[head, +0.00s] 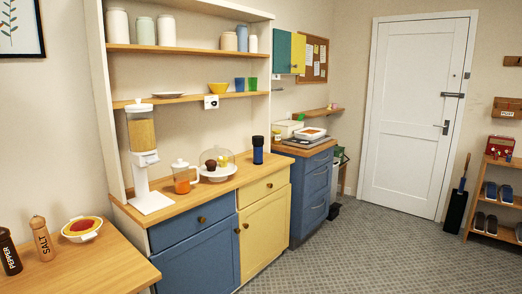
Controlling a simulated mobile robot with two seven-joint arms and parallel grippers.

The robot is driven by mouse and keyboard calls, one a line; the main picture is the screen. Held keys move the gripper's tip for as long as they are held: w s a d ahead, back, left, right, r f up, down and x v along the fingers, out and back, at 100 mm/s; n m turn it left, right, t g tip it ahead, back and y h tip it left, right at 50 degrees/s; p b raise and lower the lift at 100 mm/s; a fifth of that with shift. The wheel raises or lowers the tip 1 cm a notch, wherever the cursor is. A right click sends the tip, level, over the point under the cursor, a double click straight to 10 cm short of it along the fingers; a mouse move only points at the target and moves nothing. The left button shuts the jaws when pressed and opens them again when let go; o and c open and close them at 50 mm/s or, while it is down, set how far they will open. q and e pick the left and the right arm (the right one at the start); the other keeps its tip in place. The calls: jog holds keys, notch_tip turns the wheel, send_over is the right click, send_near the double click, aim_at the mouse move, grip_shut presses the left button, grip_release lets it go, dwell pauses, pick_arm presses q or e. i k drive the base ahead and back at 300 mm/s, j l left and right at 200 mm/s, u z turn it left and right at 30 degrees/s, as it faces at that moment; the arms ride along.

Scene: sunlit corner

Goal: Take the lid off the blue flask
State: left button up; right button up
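The blue flask (258,151) stands upright on the wooden counter (222,192), near its right end. Its body is dark blue. Its top is dark, and the lid looks to be on it, though it is small in the view. Neither of my grippers shows in the head view.
Left of the flask stand a glass dome over a cake stand (217,163), an orange jug (181,178) and a cereal dispenser (143,155). A shelf (190,98) runs above. The patterned floor (380,250) is open in front of the cabinets.

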aim_at(258, 150)
jog(key=i+l+z, duration=0.2)
jog(key=i, duration=0.15)
jog(key=i+l+z, duration=0.2)
jog(key=i, duration=0.15)
jog(key=i+l+z, duration=0.1)
jog(key=i+z, duration=0.3)
jog(key=i, duration=1.15)
jog(key=i+u, duration=0.4)
jog(key=i+l+u, duration=0.45)
jog(key=u, duration=0.3)
jog(key=i+l, duration=0.05)
jog(key=i, duration=0.05)
